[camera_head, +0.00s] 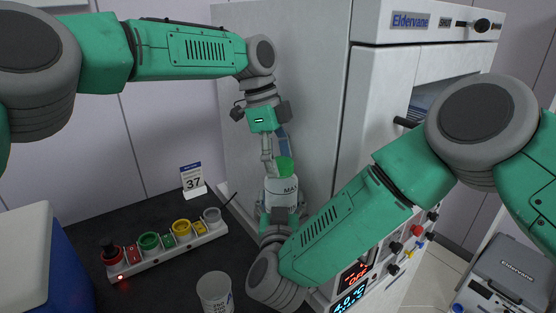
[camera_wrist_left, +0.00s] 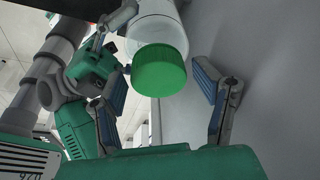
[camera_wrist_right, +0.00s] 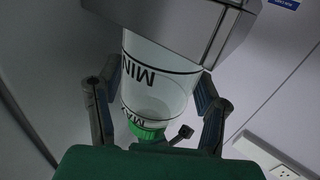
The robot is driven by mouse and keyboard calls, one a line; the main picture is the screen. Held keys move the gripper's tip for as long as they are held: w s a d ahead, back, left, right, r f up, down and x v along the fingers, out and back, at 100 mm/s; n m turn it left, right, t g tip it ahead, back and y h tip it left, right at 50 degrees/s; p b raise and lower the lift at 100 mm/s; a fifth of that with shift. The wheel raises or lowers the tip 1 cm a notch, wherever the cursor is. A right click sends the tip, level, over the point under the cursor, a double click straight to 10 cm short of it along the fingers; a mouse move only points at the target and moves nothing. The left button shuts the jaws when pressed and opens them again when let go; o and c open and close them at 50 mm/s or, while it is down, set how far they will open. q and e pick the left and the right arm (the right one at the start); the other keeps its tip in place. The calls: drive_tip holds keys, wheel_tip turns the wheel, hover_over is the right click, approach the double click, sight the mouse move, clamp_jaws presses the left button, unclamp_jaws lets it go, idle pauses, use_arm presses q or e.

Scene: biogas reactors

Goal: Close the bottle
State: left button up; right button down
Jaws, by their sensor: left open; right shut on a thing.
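A clear bottle (camera_head: 281,190) with black MAX and MIN marks stands roughly upright in the middle of the head view. A green cap (camera_head: 285,165) sits at its top; how tightly it is seated I cannot tell. My right gripper (camera_head: 278,213) is shut around the bottle's body. The right wrist view shows the bottle (camera_wrist_right: 158,85) between the fingers, with the green cap (camera_wrist_right: 147,131) partly hidden. My left gripper (camera_head: 276,158) is open above the bottle. In the left wrist view the cap (camera_wrist_left: 158,72) lies between its spread fingers, with gaps on both sides.
A large white reactor cabinet (camera_head: 385,95) stands close behind and right. A blue-and-white box (camera_head: 40,265) stands at left.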

use_arm(q)
drive_tip(key=shift+d+r, duration=0.15)
drive_tip(key=shift+r, duration=1)
drive_tip(key=shift+d+r, duration=0.1)
drive_tip(key=shift+r, duration=1.05)
drive_tip(key=o, duration=0.5)
drive_tip(key=shift+s, duration=0.1)
use_arm(e)
drive_tip(key=shift+s, duration=0.1)
use_arm(q)
drive_tip(key=shift+o, duration=0.2)
drive_tip(key=shift+s+a+r, duration=0.1)
use_arm(e)
drive_tip(key=shift+s+a, duration=0.1)
drive_tip(key=shift+a, duration=0.05)
use_arm(q)
drive_tip(key=shift+r, duration=0.15)
drive_tip(key=shift+a+r, duration=0.15)
drive_tip(key=shift+r, duration=0.15)
use_arm(e)
drive_tip(key=shift+w+d, duration=0.2)
drive_tip(key=shift+d, duration=0.1)
use_arm(q)
drive_tip(key=v, duration=0.6)
drive_tip(key=shift+r, duration=0.15)
drive_tip(key=shift+a, duration=0.1)
